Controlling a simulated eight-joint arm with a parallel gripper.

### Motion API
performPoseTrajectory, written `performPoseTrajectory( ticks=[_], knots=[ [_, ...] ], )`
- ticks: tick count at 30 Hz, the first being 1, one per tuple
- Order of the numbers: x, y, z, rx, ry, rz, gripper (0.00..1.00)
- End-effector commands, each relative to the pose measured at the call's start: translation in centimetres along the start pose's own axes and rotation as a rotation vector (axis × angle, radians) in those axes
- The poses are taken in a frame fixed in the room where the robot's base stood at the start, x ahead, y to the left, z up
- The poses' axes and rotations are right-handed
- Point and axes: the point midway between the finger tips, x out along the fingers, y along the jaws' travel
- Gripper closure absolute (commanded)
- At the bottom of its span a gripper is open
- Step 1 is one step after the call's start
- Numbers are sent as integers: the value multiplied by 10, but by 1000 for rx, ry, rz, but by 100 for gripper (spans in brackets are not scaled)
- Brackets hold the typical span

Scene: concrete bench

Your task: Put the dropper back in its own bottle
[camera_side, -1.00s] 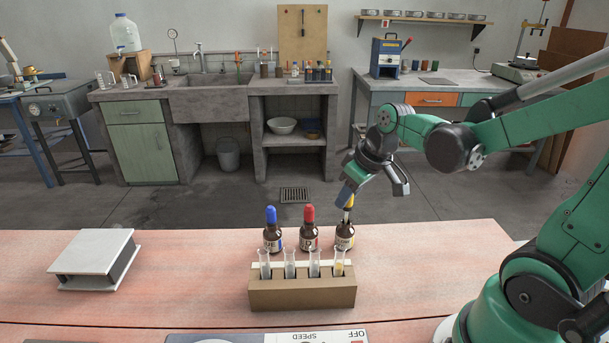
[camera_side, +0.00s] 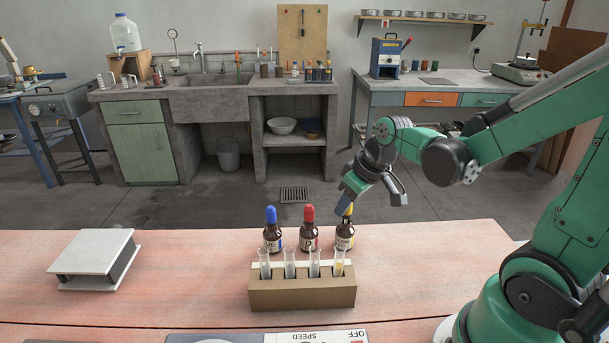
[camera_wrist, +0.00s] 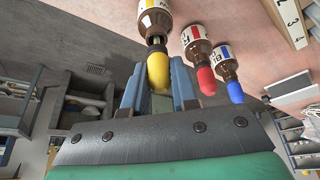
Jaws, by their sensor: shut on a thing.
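The yellow-bulbed dropper (camera_wrist: 158,72) is between my gripper's fingers (camera_wrist: 157,85), which are shut on its bulb. In the side view, my gripper (camera_side: 346,203) is directly above the rightmost brown bottle (camera_side: 345,238), and a bit of the yellow bulb (camera_side: 349,210) shows beside the finger. The dropper lines up with that bottle's mouth, and its lower part appears to be inside the neck. In the wrist view, this bottle (camera_wrist: 154,18) has a yellow mark on its label. A short pale and dark collar shows between bulb and bottle.
A red-topped bottle (camera_side: 309,238) and a blue-topped bottle (camera_side: 272,238) stand just left. A brown rack (camera_side: 302,294) with several glass tubes is in front. A white-topped block (camera_side: 93,252) lies far left. The bench right of the bottles is clear.

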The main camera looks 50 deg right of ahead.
Motion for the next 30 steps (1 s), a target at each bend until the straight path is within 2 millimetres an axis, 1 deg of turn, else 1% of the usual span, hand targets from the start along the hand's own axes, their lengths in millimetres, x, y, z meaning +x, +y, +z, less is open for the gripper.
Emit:
performPoseTrajectory(
  ticks=[8,17,18,20,21,22,28,29,30],
  knots=[
    [8,0,4,0,0,0,90],
    [9,0,4,0,0,0,90],
    [9,0,4,0,0,0,74],
    [9,0,4,0,0,0,57],
    [9,0,4,0,0,0,46],
    [9,0,4,0,0,0,40],
    [9,0,4,0,0,0,40],
    [9,0,4,0,0,0,37],
    [9,0,4,0,0,0,26]
  ],
)
